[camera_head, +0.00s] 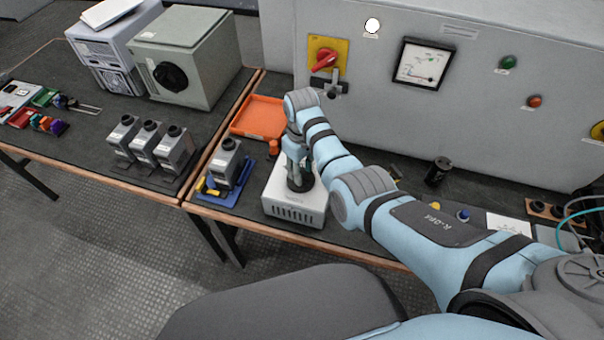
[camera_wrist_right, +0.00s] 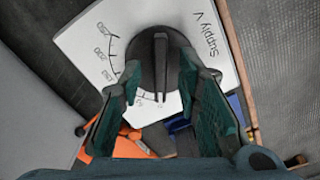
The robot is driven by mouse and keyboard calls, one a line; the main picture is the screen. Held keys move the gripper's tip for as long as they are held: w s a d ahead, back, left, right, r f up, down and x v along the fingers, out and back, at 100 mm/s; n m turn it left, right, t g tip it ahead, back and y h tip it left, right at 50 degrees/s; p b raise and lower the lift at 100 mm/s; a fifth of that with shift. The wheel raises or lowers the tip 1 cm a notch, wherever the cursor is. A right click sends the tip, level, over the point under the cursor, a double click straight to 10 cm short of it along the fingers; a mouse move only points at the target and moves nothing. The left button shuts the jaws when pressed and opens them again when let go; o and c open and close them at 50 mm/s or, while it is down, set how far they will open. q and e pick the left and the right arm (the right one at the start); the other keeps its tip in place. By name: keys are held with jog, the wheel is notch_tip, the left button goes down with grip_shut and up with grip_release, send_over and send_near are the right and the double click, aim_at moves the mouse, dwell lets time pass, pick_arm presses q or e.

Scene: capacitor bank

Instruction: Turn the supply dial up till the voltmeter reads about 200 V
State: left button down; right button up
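The supply unit is a pale box (camera_head: 294,208) on the bench, with a round black dial (camera_head: 300,184) on top, partly hidden by my right gripper (camera_head: 297,158). In the right wrist view, the black dial (camera_wrist_right: 160,50) has a narrow raised ridge, and its white plate (camera_wrist_right: 203,22) reads "Supply V" with a scale. The ridge's lower end lies by the low end of the scale. My right gripper (camera_wrist_right: 158,75) has its fingers apart, one on each side of the dial; contact is unclear. The voltmeter (camera_head: 421,63) is on the wall panel; its reading is too small to tell. My left gripper is out of view.
An orange tray (camera_head: 258,114) lies behind the supply unit. A grey capacitor (camera_head: 225,160) stands in a blue holder at its left. Several more capacitors (camera_head: 146,145) stand further left. A red-handled switch (camera_head: 325,60) is on the panel. A black cylinder (camera_head: 438,172) stands to the right.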

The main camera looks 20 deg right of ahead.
jog(key=shift+f, duration=0.6)
jog(key=shift+r, duration=0.1)
grip_shut()
